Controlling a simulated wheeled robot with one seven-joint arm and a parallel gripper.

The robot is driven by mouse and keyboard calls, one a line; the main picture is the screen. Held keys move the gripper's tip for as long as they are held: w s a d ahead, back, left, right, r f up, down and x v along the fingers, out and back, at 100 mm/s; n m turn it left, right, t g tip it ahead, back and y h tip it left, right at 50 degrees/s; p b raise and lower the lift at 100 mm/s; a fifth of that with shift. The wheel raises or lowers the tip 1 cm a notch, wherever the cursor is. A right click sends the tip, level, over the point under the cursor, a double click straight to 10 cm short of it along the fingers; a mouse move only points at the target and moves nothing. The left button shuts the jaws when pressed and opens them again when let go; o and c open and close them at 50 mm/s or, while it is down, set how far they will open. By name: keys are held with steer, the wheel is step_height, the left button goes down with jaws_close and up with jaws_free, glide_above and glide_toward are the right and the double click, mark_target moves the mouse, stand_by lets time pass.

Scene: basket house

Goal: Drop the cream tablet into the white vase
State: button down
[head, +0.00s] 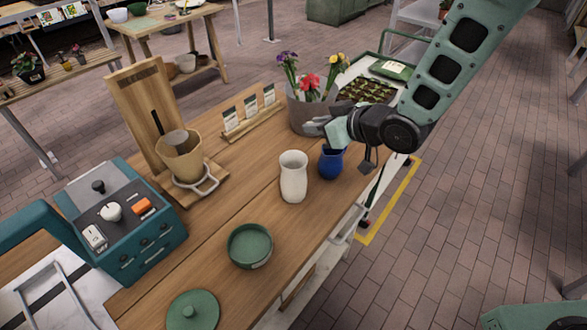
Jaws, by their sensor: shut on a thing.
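The white vase (293,177) stands upright on the wooden table, with its open mouth facing up. My gripper (313,128) is above the table, behind and slightly right of the vase in the picture, in front of the flower pot. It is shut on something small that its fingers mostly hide. I take this for the cream tablet, but its shape and colour cannot be made out. No cream tablet shows clearly elsewhere on the table.
A blue jug (331,163) stands right beside the vase, below my wrist. A grey flower pot (306,113) is behind. A green bowl (249,246), a green lid (193,311) and a teal box (140,248) are nearer. Bare tabletop lies left of the vase.

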step_height(320, 180, up, 4)
steer(key=a+n, duration=0.1)
steer(key=a, duration=0.2)
step_height(320, 180, down, 6)
steer(key=b, duration=0.4)
steer(key=shift+s+d+f+g+y, duration=0.2)
steer(key=shift+g+y, duration=0.1)
steer(key=shift+g, duration=0.1)
steer(key=c, duration=1.2)
jaws_free()
steer(key=shift+c, duration=0.2)
steer(key=b+v, duration=0.4)
steer(key=v, duration=1.3)
steer(key=shift+d+b, duration=0.2)
steer(key=shift+b, duration=0.2)
steer(key=shift+s+r, duration=0.1)
steer(key=shift+r, duration=0.05)
